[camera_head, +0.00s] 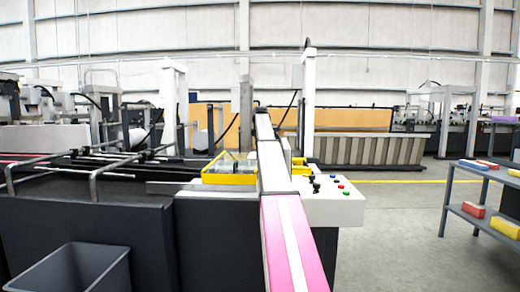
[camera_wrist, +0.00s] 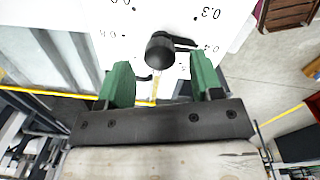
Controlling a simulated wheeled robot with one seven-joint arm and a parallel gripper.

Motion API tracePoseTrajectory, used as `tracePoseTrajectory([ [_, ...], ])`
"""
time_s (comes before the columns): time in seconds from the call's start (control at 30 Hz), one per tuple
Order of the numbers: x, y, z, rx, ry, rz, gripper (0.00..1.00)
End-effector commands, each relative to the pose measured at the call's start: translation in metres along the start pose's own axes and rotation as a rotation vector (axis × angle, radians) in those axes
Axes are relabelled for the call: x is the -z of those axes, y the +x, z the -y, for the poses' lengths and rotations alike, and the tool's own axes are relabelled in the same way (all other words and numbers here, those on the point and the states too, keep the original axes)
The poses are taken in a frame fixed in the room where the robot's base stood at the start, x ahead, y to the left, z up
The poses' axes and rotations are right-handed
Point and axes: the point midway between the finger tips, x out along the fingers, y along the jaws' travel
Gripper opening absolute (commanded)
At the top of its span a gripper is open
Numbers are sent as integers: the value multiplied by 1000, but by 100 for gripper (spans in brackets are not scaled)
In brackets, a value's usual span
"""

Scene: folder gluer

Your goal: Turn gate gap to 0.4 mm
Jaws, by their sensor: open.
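In the wrist view a black gate gap knob (camera_wrist: 160,52) stands out from a white dial plate (camera_wrist: 165,15). A dark pointer (camera_wrist: 184,42) reaches right from the knob and ends close to the 0.4 mark (camera_wrist: 211,48). The 0.3 mark (camera_wrist: 210,13) is above it; the numbers appear upside down. My gripper (camera_wrist: 160,72), with two green fingers, is open. The knob lies between the fingertips, with a gap on each side. I cannot make out my gripper or this dial in the head view.
In the head view a white control panel (camera_head: 342,207) with coloured buttons stands right of the machine's dark side (camera_head: 215,235). A grey bin (camera_head: 85,272) is at the lower left. A shelf (camera_head: 480,220) with coloured boxes is at the right. The floor between panel and shelf is clear.

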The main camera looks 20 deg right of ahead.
Motion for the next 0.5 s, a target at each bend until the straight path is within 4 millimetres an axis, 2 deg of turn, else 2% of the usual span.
tracePoseTrajectory([
  [0.3, -1, -60, -2, -1, 0, 0, 60],
  [0.5, -1, -84, -1, 0, 0, 0, 60],
])
